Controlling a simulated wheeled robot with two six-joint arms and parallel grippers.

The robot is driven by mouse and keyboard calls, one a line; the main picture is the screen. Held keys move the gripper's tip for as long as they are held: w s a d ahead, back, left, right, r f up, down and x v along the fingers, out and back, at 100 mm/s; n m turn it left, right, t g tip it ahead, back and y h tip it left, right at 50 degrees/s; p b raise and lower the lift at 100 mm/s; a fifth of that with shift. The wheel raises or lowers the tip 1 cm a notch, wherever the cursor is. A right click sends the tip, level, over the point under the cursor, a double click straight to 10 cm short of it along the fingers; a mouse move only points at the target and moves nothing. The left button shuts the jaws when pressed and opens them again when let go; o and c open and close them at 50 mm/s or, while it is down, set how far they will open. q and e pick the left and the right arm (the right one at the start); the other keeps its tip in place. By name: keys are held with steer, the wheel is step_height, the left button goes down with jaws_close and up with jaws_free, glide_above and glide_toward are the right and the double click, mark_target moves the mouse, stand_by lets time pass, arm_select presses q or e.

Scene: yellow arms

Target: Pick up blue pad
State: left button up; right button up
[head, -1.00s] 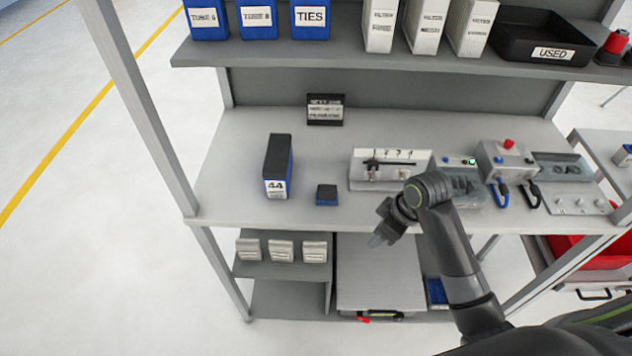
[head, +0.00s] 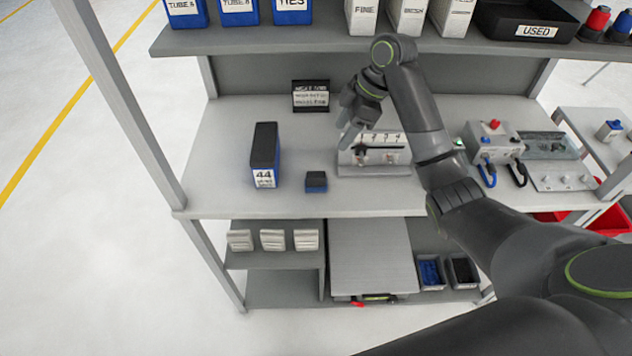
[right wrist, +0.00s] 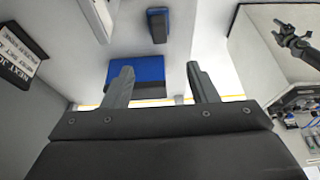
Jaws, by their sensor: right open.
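The blue pad (head: 316,181) is a small block with a dark top and blue sides. It lies on the grey bench top, between the blue box marked 44 (head: 264,155) and the grey fixture (head: 372,170). It also shows in the right wrist view (right wrist: 158,26), near the top. My right gripper (head: 348,130) is above the bench, above and right of the pad and in front of the fixture's back plate. Its fingers are apart and empty in the right wrist view (right wrist: 160,84). A dark gripper at that view's right, apparently my left (right wrist: 296,42), is too small to read.
A black sign (head: 311,96) stands behind the pad. A shelf (head: 330,40) with boxes and a black USED bin (head: 530,22) hangs above the bench. A control box (head: 494,142) with cables is at right. The bench in front of the pad is clear.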

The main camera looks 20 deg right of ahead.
steer(key=b, duration=0.7)
glide_toward(316, 174)
step_height(316, 174, down, 2)
steer(key=shift+a+f+b, duration=0.3)
steer(key=shift+a+f, duration=0.25)
steer(key=shift+a, duration=0.1)
steer(key=shift+x, duration=0.8)
steer(key=shift+w+a+f+p, duration=0.1)
steer(key=shift+a+f+p, duration=0.1)
steer(key=shift+f+p, duration=0.25)
steer(key=p+x, duration=0.1)
steer(key=x, duration=0.3)
steer(key=shift+f, duration=0.25)
steer(key=shift+c, duration=0.3)
steer(key=c, duration=0.7)
